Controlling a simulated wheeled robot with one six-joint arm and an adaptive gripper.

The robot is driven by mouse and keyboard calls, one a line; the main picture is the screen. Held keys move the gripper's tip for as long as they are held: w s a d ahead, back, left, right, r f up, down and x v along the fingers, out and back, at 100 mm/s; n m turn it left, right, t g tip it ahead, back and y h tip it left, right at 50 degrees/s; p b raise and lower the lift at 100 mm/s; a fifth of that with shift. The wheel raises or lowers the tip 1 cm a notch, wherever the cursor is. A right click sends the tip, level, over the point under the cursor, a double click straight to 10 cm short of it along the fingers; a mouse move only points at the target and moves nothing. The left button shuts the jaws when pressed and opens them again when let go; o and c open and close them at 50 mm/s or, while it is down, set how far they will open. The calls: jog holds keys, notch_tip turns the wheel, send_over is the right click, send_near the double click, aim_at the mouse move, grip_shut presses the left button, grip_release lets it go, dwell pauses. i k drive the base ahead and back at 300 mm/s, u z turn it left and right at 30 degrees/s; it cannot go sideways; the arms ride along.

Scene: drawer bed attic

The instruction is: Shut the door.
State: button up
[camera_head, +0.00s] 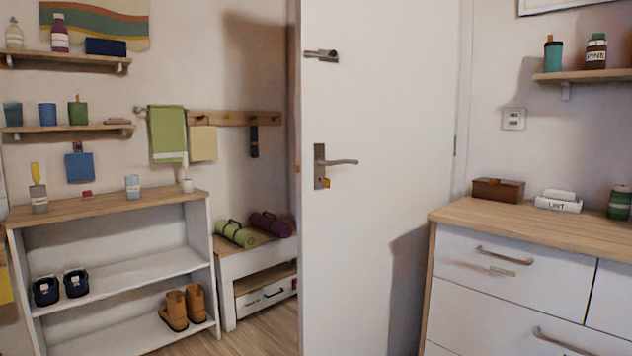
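The white door (385,100) stands open in the middle of the head view, with its free edge on the left and its hinge side at the right near the wall. A metal lever handle (338,162) on a plate sits on its face near the free edge. A metal bolt or latch (321,55) is fixed higher up on the same face. The lower end of the door is cut off by the frame. A dark shadow lies on the door's lower right. My gripper is not in view.
A wooden-topped dresser (460,213) stands close to the door's right side, holding a brown box (498,189). An open shoe shelf (110,205) and a low bench (227,265) are on the left. A strip of wood floor (265,335) shows between bench and door.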

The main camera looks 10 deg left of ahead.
aim_at(388, 104)
jog(key=u, duration=0.75)
jog(key=i, duration=0.9)
jog(key=z, duration=0.15)
